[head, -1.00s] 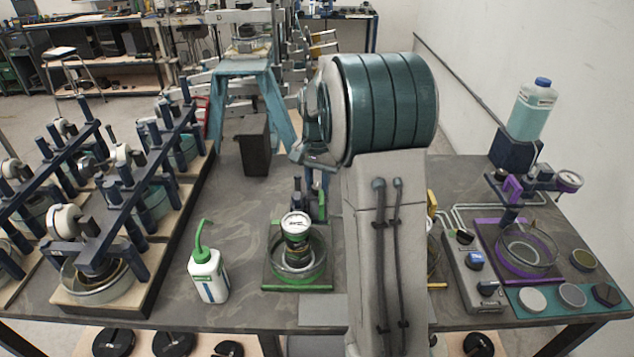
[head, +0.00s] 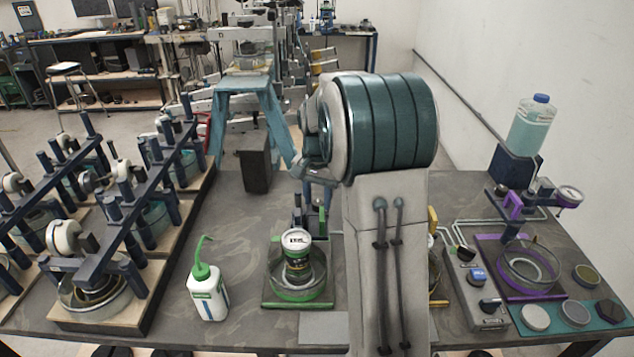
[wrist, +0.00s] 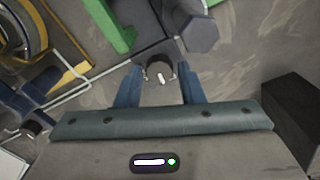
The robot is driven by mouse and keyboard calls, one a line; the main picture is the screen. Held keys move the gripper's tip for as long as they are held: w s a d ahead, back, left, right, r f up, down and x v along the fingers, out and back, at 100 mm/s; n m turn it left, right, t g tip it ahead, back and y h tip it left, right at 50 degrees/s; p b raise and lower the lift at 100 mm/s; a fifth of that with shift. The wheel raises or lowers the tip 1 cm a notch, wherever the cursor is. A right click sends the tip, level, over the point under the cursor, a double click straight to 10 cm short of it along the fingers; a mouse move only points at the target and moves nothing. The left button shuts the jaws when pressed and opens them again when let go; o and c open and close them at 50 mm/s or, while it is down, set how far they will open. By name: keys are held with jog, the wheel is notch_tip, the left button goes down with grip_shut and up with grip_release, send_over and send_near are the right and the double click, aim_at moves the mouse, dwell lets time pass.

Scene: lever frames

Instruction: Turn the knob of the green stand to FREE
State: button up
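The green stand (head: 300,305) is on the bench in the middle of the head view, with a clear dish and a dark cylinder with a white top (head: 297,240) on it. In the wrist view, a green part of it (wrist: 112,28) shows at the top. A small dark knob with a white mark (wrist: 159,72) lies between the two blue fingers of my gripper (wrist: 160,84). The fingers are apart, one on each side of the knob; I cannot tell whether they touch it. No FREE label is readable.
A white wash bottle (head: 207,295) with a green spout stands left of the stand. A purple stand (head: 500,293) and a grey control box (head: 480,300) are to the right. A dark box (head: 257,170) stands behind. A yellow-ringed apparatus (wrist: 30,25) is at the wrist view's upper left.

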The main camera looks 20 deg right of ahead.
aim_at(317, 202)
notch_tip(317, 202, up, 14)
jog(key=shift+f, duration=0.25)
jog(key=shift+a, duration=0.1)
dwell(0.4)
